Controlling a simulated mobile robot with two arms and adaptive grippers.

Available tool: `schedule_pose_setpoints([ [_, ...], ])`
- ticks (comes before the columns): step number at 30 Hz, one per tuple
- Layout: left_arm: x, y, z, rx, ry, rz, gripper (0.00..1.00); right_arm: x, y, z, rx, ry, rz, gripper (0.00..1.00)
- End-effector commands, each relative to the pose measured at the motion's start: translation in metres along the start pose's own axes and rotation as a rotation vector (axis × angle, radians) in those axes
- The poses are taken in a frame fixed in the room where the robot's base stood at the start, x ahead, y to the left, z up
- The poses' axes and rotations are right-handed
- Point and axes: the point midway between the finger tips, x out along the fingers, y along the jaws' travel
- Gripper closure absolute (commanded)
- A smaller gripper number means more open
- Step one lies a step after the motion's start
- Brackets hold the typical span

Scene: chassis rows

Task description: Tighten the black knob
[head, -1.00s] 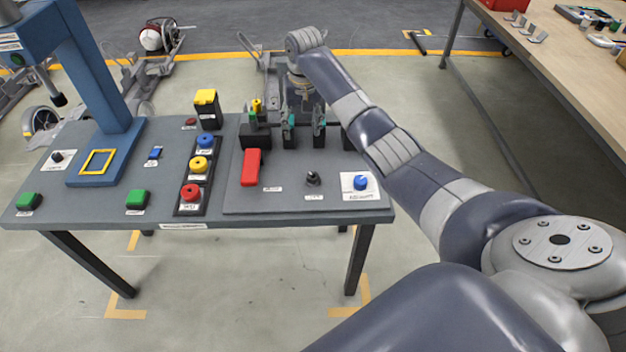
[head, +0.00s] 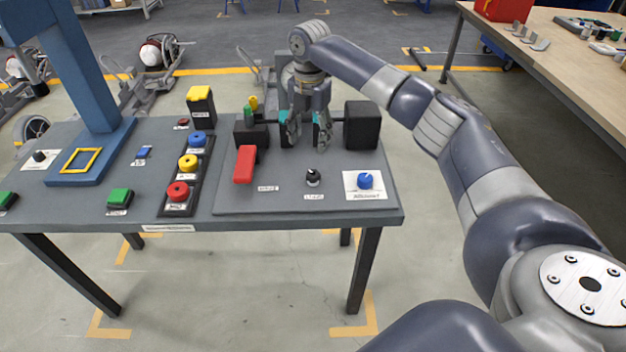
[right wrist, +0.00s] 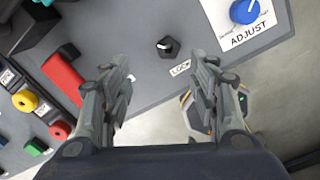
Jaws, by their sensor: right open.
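The black knob (head: 313,177) stands on the raised grey panel at the right end of the workbench, with a small label in front of it. In the right wrist view the knob (right wrist: 168,46) shows a pale pointer mark, and the label beside it reads "LOCK". My right gripper (head: 308,143) is open and empty, behind the knob in the head view and apart from it. In the right wrist view the open fingers (right wrist: 158,100) point toward the panel, with the knob beyond them and between their lines. My left gripper is not in view.
A blue ADJUST knob (head: 365,181) sits right of the black knob, a red lever (head: 245,164) left of it. A black block (head: 361,126) and a green-topped fixture (head: 249,129) stand near the gripper. Another small black knob (head: 39,156) sits far left.

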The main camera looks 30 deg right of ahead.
Motion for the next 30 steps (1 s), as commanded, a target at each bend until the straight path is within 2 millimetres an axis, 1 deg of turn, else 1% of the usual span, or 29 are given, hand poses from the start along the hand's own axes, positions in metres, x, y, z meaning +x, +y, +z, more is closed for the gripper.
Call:
schedule_pose_setpoints([
  [1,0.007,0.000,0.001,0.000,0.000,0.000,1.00,0.006,-0.004,0.001,-0.067,0.004,-0.007,0.45],
  [4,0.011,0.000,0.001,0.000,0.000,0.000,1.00,0.009,-0.009,-0.001,-0.168,0.016,-0.016,0.45],
  [8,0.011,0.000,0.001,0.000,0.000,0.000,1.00,0.013,-0.012,-0.002,-0.224,0.024,-0.021,0.45],
  [11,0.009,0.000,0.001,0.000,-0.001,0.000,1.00,0.022,-0.012,-0.003,-0.230,0.026,-0.023,0.45],
  [14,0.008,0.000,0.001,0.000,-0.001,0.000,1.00,0.037,-0.013,-0.003,-0.228,0.026,-0.024,0.45],
  [18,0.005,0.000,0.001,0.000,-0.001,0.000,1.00,0.065,-0.014,-0.004,-0.227,0.026,-0.024,0.45],
  [24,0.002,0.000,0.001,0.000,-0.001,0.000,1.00,0.099,-0.014,-0.004,-0.226,0.026,-0.022,0.45],
  [27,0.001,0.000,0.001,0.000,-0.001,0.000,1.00,0.109,-0.014,-0.004,-0.225,0.025,-0.022,0.45],
  [30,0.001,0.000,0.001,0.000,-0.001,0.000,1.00,0.116,-0.014,-0.005,-0.226,0.025,-0.021,0.45],
])
